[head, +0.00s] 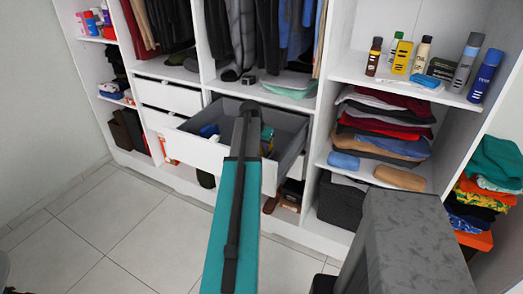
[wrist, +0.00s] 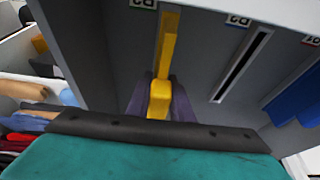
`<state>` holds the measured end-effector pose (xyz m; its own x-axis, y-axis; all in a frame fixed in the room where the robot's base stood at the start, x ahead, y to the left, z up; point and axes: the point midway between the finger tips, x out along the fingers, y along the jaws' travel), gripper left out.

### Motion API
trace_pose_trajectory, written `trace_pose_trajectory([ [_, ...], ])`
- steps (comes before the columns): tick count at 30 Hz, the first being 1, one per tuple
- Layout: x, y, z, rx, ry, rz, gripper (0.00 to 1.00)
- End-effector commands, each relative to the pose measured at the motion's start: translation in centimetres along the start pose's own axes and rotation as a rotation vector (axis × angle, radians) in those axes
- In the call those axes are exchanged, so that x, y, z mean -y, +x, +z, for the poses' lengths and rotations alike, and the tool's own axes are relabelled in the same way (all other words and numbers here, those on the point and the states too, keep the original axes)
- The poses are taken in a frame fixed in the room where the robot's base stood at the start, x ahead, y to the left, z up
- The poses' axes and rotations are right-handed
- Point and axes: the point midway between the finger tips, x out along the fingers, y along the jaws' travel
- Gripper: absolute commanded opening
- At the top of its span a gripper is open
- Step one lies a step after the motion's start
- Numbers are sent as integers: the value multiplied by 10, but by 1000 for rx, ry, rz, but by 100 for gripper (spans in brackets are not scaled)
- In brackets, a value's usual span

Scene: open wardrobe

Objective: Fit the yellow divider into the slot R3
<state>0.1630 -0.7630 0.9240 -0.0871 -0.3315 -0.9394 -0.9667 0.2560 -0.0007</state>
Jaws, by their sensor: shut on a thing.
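The yellow divider (wrist: 168,45) stands out ahead of my gripper in the wrist view, its long side pointing away toward a light grey wall of the open drawer. My gripper (wrist: 161,88) is shut on its near end, with a dark finger on each side. The divider's far end is beside the leftmost label (wrist: 143,4), whose text is too small to read surely; a slot behind it is hidden. An empty dark slot (wrist: 240,66) is below the middle label (wrist: 238,20).
The open drawer (head: 290,160) sticks out of the white wardrobe. A blue item (head: 208,130) lies in its left part, and a blue thing (wrist: 295,95) is at the right in the wrist view. Folded clothes (head: 385,125) and bottles (head: 485,75) fill the shelves to the right.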

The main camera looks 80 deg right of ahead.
Motion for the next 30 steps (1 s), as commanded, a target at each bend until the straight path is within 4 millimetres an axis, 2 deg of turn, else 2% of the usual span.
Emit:
trace_pose_trajectory([
  [30,0,16,6,0,0,0,0],
])
